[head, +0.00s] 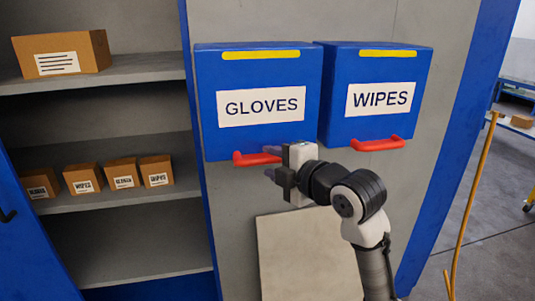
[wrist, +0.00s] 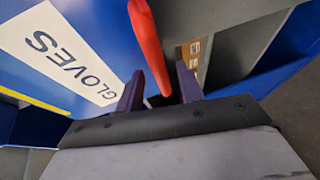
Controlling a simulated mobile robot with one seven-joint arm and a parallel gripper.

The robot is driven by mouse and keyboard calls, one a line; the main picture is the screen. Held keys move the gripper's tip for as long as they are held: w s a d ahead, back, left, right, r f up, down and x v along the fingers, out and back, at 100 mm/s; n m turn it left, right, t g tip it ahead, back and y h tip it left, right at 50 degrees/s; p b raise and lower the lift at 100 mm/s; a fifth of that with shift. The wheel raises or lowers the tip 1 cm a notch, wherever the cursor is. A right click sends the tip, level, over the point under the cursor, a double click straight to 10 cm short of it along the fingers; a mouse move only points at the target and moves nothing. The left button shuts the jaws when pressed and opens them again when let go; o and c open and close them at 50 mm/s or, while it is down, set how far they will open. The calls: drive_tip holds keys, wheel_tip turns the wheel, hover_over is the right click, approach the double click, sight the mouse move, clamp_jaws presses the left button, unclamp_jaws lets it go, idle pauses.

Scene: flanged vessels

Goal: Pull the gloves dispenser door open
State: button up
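The gloves dispenser (head: 212,90) is a blue box with a white GLOVES label and a yellow strip, on a grey cabinet panel. Its front door looks shut. A red bar handle (head: 248,159) runs along its lower edge. My gripper (head: 270,161) is at the right part of this handle, with its dark fingers spread. In the wrist view, the red handle (wrist: 148,45) reaches down between the two fingertips (wrist: 164,78), and the fingers appear apart around it. The label (wrist: 70,55) shows at the left there. Whether a finger touches the handle is unclear.
The WIPES dispenser (head: 340,115) with its own red handle (head: 378,144) stands close at the right. Shelves with cardboard boxes (head: 82,179) are at the left. A beige panel (head: 305,255) is below, and a yellow post (head: 470,205) stands at the right.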

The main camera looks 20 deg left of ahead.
drive_tip(key=shift+x, duration=1.2)
clamp_jaws()
